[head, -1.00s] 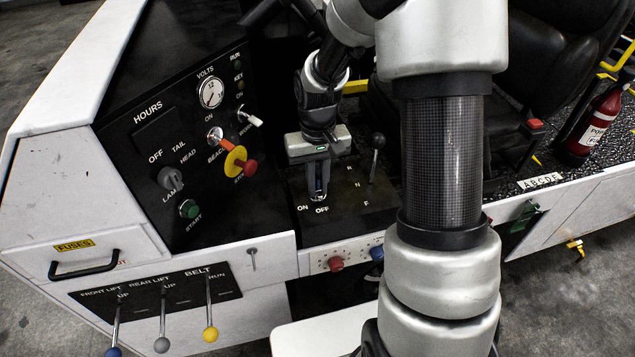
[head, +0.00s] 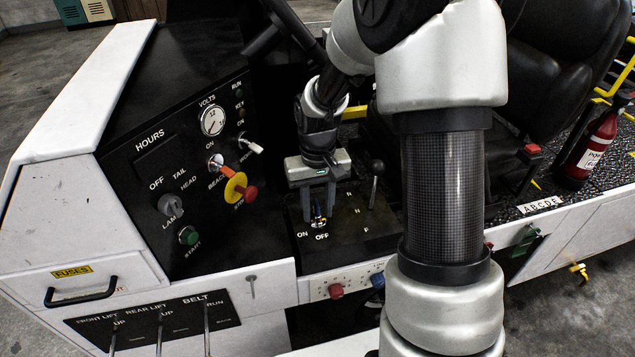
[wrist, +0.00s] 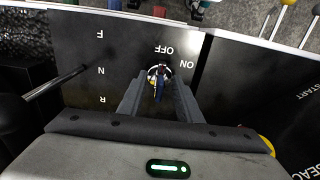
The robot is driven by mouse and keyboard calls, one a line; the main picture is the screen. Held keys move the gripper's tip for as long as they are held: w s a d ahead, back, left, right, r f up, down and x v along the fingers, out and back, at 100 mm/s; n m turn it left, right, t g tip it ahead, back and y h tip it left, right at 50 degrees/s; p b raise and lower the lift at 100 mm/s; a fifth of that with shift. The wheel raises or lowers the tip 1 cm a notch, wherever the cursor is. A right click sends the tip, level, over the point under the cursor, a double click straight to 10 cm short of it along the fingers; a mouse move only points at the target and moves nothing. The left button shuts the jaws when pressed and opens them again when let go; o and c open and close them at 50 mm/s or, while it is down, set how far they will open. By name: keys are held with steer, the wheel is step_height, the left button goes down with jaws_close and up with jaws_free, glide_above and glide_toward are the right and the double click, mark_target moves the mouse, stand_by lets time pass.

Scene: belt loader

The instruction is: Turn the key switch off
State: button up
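The key switch (head: 319,222) is on the black console top, with its OFF label just in front and its ON label to the left. In the wrist view its round face and blue key (wrist: 159,84) show between my fingers; OFF is above it and ON to the upper right. I cannot tell for sure which mark the key points to. My gripper (head: 318,212) is over the switch, pointing down. Its two fingers are spread on either side of the key, with gaps visible in the wrist view, and it holds nothing.
The gear lever (head: 375,180) with R, N, F marks stands close to the right of my gripper. The orange beacon lever (head: 215,162) and red stop button (head: 250,193) are on the slanted panel to the left. Red and blue knobs (head: 336,291) sit on the front below.

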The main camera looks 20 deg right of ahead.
step_height(320, 180, up, 17)
steer(key=p, duration=0.1)
steer(key=shift+f+p, duration=0.2)
steer(key=shift+p, duration=0.15)
